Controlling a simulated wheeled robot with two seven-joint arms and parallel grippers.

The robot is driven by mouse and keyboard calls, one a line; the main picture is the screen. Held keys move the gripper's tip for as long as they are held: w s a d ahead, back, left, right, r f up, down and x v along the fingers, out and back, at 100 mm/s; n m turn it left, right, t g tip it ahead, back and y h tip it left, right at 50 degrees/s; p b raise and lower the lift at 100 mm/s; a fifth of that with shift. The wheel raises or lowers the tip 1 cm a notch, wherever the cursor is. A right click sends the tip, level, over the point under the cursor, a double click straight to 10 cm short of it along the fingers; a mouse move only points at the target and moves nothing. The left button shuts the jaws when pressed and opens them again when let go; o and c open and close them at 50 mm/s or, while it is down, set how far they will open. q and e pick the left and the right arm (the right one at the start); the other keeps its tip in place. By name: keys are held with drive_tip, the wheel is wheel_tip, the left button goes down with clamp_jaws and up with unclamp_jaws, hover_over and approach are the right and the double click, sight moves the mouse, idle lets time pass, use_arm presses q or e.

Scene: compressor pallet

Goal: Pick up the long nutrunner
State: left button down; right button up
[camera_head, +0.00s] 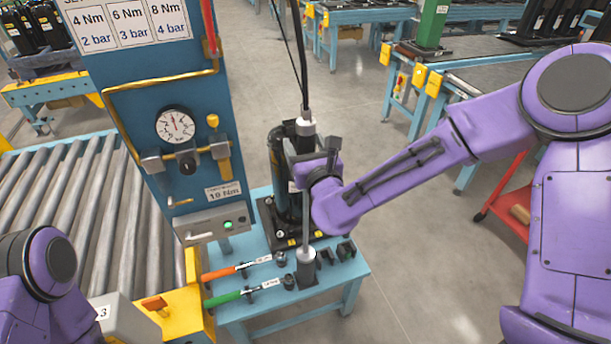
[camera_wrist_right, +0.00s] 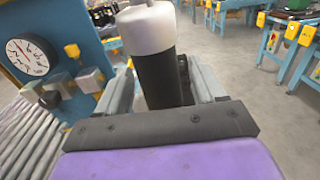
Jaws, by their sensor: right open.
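The long nutrunner (camera_head: 306,124) stands upright over the small blue table, with a silver collar on top, a dark body and a long thin shaft going down to a dark holder (camera_head: 307,268). A cable rises from its top. My right gripper (camera_head: 312,160) is at its upper body, which it partly hides. In the right wrist view the nutrunner's black body and silver collar (camera_wrist_right: 148,30) stand between the two grey fingers of my open right gripper (camera_wrist_right: 162,88). I cannot tell whether either finger touches it. My left arm shows at lower left, its gripper out of view.
A black stand (camera_head: 283,180) is close behind the nutrunner. The blue table (camera_head: 345,272) carries orange-handled (camera_head: 222,272) and green-handled (camera_head: 224,298) wrenches and small sockets. A blue gauge panel (camera_head: 150,90) and roller conveyor (camera_head: 75,200) are left.

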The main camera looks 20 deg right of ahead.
clamp_jaws()
drive_tip(key=shift+r, duration=0.15)
